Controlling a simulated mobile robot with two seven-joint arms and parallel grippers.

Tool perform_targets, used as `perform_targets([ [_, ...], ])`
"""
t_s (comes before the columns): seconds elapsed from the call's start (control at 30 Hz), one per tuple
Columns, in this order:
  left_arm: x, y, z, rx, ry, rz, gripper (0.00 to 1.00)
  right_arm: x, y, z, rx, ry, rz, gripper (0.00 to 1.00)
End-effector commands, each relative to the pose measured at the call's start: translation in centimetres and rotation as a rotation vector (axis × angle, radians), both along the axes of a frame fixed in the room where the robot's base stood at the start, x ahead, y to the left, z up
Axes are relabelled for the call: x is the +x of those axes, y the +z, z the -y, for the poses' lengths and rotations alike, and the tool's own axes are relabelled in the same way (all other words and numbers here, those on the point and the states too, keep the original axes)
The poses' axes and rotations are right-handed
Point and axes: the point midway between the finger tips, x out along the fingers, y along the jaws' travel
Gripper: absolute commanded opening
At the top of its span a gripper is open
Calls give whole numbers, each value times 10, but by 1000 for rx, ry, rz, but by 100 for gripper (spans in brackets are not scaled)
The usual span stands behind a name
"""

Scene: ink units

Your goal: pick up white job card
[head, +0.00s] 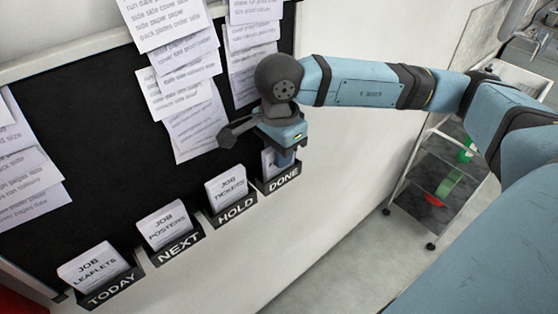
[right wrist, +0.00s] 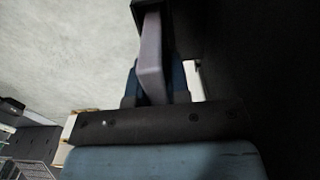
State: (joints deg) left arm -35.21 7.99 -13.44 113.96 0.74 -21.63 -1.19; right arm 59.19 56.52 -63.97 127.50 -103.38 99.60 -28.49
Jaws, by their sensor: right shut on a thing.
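My right gripper (head: 286,156) reaches down from the right arm to the pocket labelled DONE (head: 282,181). It is shut on a white job card (head: 268,163) there, mostly hidden behind the gripper, so its print cannot be read. In the right wrist view, a grey finger (right wrist: 152,60) shows with a small white patch (right wrist: 191,80) beside it. Other white job cards stand in labelled pockets: leaflets (head: 92,265) in TODAY, posters (head: 168,226) in the second pocket, and tickets (head: 227,188) in HOLD. My left gripper is not in view.
The black board (head: 95,130) behind the pockets carries overlapping printed sheets (head: 180,75) above the gripper. A wheeled trolley (head: 440,175) with green and red things stands on the floor at right. The white wall right of DONE is clear.

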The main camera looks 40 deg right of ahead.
Motion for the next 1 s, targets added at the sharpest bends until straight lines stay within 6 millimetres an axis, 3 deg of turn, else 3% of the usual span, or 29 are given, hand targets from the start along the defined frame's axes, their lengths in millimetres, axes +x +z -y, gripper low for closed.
perform_targets([
  [0.27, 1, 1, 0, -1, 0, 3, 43, 0, 2, 0, 0, 0, 1, 0],
  [0.47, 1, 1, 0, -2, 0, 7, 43, 1, 17, 0, 1, 0, 3, 0],
  [0.67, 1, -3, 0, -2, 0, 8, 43, 1, 54, 0, 2, 0, 7, 0],
  [1.0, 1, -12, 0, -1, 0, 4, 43, 1, 134, -1, 2, 1, 6, 0],
])
